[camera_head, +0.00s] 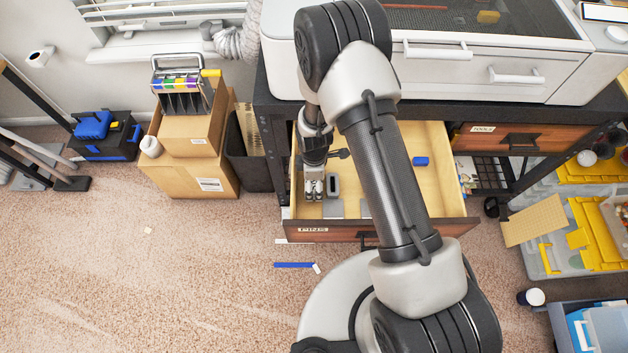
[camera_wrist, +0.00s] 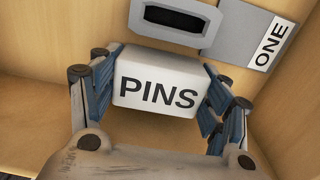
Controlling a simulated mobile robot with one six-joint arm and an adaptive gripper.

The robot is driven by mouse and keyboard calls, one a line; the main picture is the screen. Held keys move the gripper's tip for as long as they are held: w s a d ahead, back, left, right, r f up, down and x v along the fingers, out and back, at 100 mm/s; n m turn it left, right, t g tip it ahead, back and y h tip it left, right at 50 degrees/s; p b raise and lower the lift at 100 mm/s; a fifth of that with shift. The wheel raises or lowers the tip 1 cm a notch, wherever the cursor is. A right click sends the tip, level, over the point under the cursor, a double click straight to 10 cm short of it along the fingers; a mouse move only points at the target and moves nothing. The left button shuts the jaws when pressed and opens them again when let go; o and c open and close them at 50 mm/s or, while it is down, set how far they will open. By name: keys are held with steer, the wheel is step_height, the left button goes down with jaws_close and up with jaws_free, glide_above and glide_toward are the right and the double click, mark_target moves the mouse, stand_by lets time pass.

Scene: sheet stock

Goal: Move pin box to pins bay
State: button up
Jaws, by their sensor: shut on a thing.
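The pin box (camera_wrist: 156,82) is a small white block marked PINS, seen in the wrist view. My gripper (camera_wrist: 160,90) is shut on it, with a blue-padded finger at each side. In the head view my gripper (camera_head: 314,188) is inside the open wooden drawer (camera_head: 438,142), near its left front corner. The drawer front carries a label reading PINS (camera_head: 313,230). I cannot tell whether the box touches the drawer floor. The box is hard to make out in the head view.
Beside the pin box is a grey slotted thing (camera_wrist: 172,20). A grey plate (camera_wrist: 238,32) labelled ONE lies beyond it. A blue piece (camera_head: 420,161) lies at the drawer's right. My arm hides part of the drawer. Cardboard boxes (camera_head: 190,160) stand to the left.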

steer(key=shift+f, duration=0.15)
stand_by(0.3)
steer(key=o, duration=1.7)
steer(key=shift+o, duration=0.9)
steer(key=shift+r+p, duration=2.85)
steer(key=shift+r, duration=1.75)
